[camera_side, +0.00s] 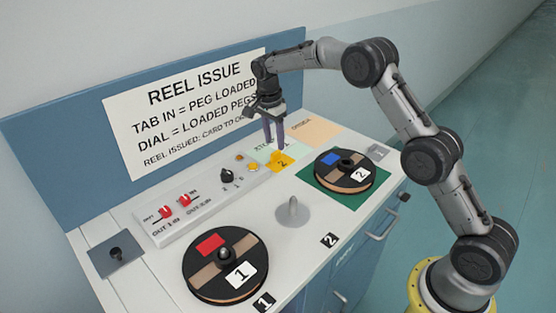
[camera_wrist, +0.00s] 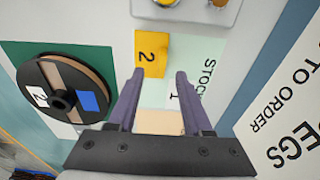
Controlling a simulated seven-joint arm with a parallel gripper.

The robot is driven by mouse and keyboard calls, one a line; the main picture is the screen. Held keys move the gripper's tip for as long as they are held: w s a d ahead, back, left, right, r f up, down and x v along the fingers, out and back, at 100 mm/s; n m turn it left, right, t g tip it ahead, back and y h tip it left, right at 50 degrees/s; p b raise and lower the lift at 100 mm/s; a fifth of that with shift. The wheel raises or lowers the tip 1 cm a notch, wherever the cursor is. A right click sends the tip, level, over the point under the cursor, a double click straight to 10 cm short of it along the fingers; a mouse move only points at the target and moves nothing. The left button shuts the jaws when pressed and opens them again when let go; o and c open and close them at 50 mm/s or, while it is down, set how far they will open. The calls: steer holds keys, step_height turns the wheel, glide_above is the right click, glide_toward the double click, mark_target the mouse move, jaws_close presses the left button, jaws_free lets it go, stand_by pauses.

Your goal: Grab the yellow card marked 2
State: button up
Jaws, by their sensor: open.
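The yellow card (camera_side: 278,162) marked 2 lies flat on the white worktop, at the edge of a pale green area (camera_side: 262,152). The card also shows in the wrist view (camera_wrist: 151,53), just beyond my fingertips, nearer the left finger. My gripper (camera_side: 273,142) points down above the card's area, with nothing between its fingers. In the wrist view my gripper (camera_wrist: 160,74) has its two fingers spread apart. The gap between fingertips and card height is hard to tell.
A reel marked 2 (camera_side: 358,178) sits on a green mat (camera_side: 312,176) right of the card. A reel marked 1 (camera_side: 244,284), a grey peg (camera_side: 292,212) and a switch panel (camera_side: 200,205) stand further left. A lettered sign (camera_side: 190,105) is behind.

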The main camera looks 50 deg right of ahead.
mark_target(276, 152)
steer(key=f, duration=0.4)
steer(key=shift+w+d+f, duration=0.2)
steer(key=shift+d, duration=0.2)
jaws_close()
